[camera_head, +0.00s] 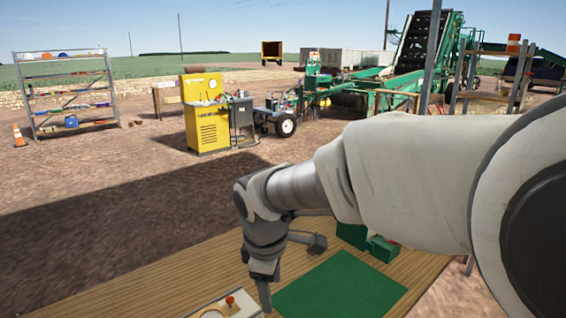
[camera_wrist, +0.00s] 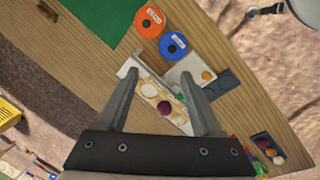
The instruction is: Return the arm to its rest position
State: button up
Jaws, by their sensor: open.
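My arm reaches in from the right in the head view and bends down over a wooden table (camera_head: 190,265). My gripper (camera_head: 264,296) points down near the front of the table, to the left of a green mat (camera_head: 338,287). In the wrist view my gripper (camera_wrist: 158,76) shows two separated fingers with nothing held between them. Beyond and between the fingers is a pale tray (camera_wrist: 150,92) with several small round pieces on it. I cannot tell the exact height of the fingertips above it.
An orange disc (camera_wrist: 149,22) and a blue disc (camera_wrist: 173,46) lie near the tray. A red knob (camera_head: 230,300) stands by the gripper in the head view. Green boxes (camera_head: 381,248) sit behind the mat. A yellow cabinet (camera_head: 206,120) and shelf rack (camera_head: 70,100) stand farther off.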

jog(key=s+d+r+m+t, duration=0.1)
jog(key=s+d+r+m, duration=0.2)
jog(key=s+d+m, duration=0.4)
jog(key=s+d+r+m+t, duration=0.2)
jog(key=s+d+r+m, duration=0.1)
jog(key=s+d+m, duration=0.5)
jog(key=shift+s+d, duration=0.15)
jog(key=shift+d, duration=0.35)
